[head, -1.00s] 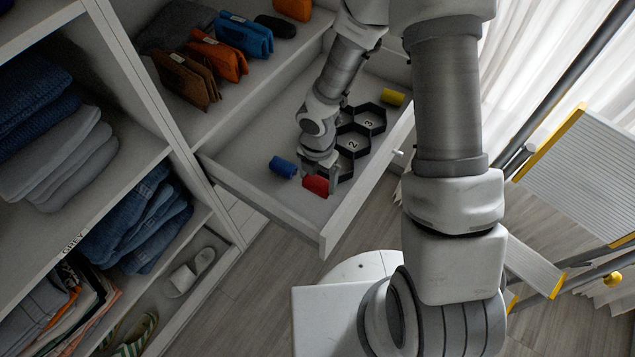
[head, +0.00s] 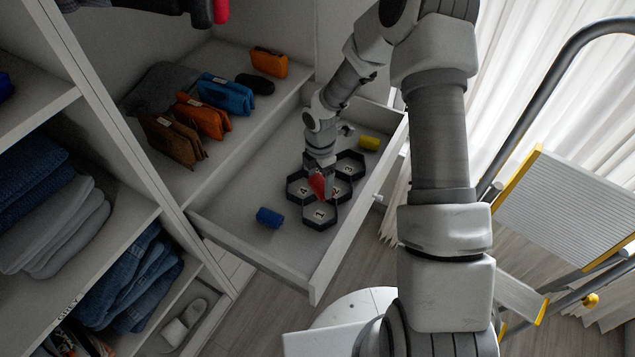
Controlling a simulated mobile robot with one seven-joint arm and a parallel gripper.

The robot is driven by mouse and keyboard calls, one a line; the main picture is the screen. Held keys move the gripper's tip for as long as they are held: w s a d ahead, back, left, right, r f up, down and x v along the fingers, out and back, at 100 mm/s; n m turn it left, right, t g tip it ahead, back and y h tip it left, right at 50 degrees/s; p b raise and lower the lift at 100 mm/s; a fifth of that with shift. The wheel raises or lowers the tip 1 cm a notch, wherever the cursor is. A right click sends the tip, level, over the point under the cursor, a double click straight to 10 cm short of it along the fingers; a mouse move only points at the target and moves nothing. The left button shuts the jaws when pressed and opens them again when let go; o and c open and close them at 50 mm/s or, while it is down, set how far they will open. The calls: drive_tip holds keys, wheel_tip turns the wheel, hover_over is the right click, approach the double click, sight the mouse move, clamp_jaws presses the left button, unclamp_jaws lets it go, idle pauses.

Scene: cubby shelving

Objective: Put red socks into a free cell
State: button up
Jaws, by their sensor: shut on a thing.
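My gripper (head: 319,176) is shut on the red socks (head: 318,187), a small red roll tilted steeply under the fingers. It holds them over the dark hexagonal cell organizer (head: 322,223) in the open drawer. Cells marked 1, 2 and 4 show near the gripper; another cell lies at the back, partly behind the arm. The visible parts of the cells look empty. Whether the red roll touches the organizer, I cannot tell. Blue socks (head: 270,217) lie on the drawer floor left of the organizer. Yellow socks (head: 369,143) lie behind it at the right.
The drawer front (head: 352,231) and its side walls rise around the organizer. A shelf above the drawer's left side holds brown, orange and blue pouches (head: 226,93). Folded clothes fill the left cubbies. A stepladder (head: 558,205) stands at the right.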

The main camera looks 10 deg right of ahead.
drive_tip(key=shift+f+b, duration=3.3)
drive_tip(key=shift+f, duration=1.25)
drive_tip(key=o, duration=1)
wheel_tip(320, 180, up, 18)
drive_tip(key=p, duration=0.4)
drive_tip(key=shift+f, duration=0.25)
